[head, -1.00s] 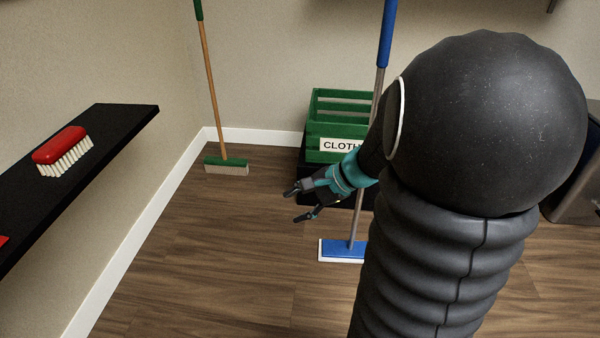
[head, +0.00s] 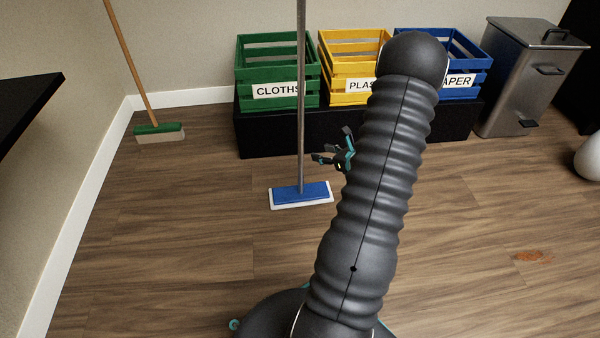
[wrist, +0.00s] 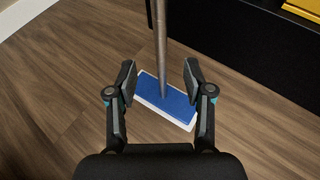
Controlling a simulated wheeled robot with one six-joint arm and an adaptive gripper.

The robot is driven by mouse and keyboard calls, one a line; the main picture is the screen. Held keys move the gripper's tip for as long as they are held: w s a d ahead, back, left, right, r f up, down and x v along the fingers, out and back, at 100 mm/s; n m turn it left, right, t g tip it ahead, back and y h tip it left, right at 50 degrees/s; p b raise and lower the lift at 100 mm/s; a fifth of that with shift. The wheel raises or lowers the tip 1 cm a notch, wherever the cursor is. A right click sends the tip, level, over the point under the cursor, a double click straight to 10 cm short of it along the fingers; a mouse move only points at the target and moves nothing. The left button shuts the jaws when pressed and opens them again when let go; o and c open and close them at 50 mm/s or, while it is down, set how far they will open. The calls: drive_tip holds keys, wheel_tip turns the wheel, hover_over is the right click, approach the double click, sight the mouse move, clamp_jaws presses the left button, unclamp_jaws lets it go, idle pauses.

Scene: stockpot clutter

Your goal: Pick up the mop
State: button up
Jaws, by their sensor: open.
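The mop (head: 301,120) stands upright on the wood floor, with a grey pole and a flat blue head on a white pad (head: 301,195). The top of its pole is out of the head view. My gripper (head: 326,148) is open and empty, just right of the pole in the head view. In the wrist view the mop's pole (wrist: 160,45) runs down between the lines of my open fingers (wrist: 158,80), beyond the fingertips, to the blue head (wrist: 172,102) on the floor. I cannot tell the exact gap.
A green crate marked CLOTHS (head: 277,72), a yellow crate (head: 345,62) and a blue crate (head: 462,80) stand on a black platform (head: 270,135) behind. A broom (head: 160,132) leans at the left wall. A metal bin (head: 525,85) stands right. An orange-brown stain (head: 533,256) marks the floor.

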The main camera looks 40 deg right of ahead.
sight(303, 147)
drive_tip(key=b+x, duration=0.1)
drive_tip(key=x, duration=1.1)
drive_tip(key=shift+f, duration=0.2)
drive_tip(key=shift+d+r, duration=0.1)
drive_tip(key=shift+r, duration=0.05)
clamp_jaws()
